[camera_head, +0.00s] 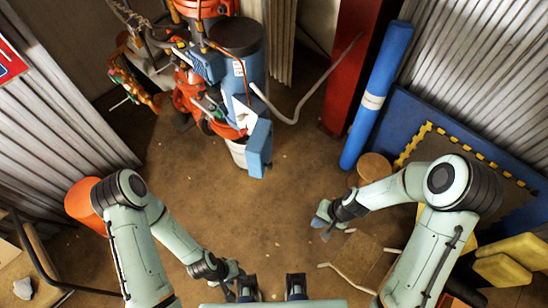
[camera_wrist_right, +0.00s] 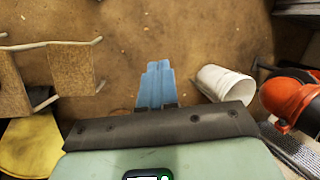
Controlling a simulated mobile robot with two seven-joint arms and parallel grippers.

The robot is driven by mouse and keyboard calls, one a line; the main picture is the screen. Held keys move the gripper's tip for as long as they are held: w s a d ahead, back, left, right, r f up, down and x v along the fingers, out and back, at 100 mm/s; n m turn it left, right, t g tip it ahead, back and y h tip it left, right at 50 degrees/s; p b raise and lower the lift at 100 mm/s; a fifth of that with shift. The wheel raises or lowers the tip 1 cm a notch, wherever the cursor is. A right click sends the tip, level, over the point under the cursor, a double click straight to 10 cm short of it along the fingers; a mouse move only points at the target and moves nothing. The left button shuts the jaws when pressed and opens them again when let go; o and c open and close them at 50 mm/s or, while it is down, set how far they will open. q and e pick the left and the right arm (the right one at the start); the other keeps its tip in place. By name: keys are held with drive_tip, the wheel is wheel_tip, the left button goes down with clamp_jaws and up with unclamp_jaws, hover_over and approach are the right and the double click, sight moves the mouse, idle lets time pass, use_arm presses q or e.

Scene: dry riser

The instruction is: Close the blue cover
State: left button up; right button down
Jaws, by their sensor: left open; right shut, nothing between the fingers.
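A light blue flat panel (camera_head: 258,148), which looks like the blue cover, stands out at the front of the orange and blue equipment, with white parts behind it. Its hinge is not clear. My right gripper (camera_head: 322,217) is shut and empty, to the right of and nearer than the panel, clearly apart from it. Its blue fingers lie together in the right wrist view (camera_wrist_right: 155,85), over the brown floor. My left gripper (camera_head: 236,283) is open, low in the head view, well away from the panel; its fingertips are hard to make out.
A blue cylinder with a dark top (camera_head: 238,55) and a grey bent pipe (camera_head: 305,95) are by the panel. A blue roll (camera_head: 376,95) leans at the right. An orange bucket (camera_head: 82,203) is at the left. A white container (camera_wrist_right: 225,83) lies on the floor. The middle floor is clear.

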drive_tip(key=w+a+r+n+t+y+b, duration=0.15)
drive_tip(key=w+r, duration=0.25)
drive_tip(key=r, duration=1.1)
drive_tip(key=w+a+r+t+y, duration=0.1)
drive_tip(key=w+a+r+y, duration=0.2)
drive_tip(key=r, duration=1.1)
use_arm(q)
drive_tip(key=shift+s+f+p, duration=0.3)
drive_tip(key=shift+s+f, duration=0.05)
drive_tip(key=shift+f, duration=0.3)
use_arm(e)
approach(264, 161)
drive_tip(key=shift+x, duration=3)
drive_tip(key=shift+d+f, duration=0.1)
drive_tip(key=shift+d, duration=0.05)
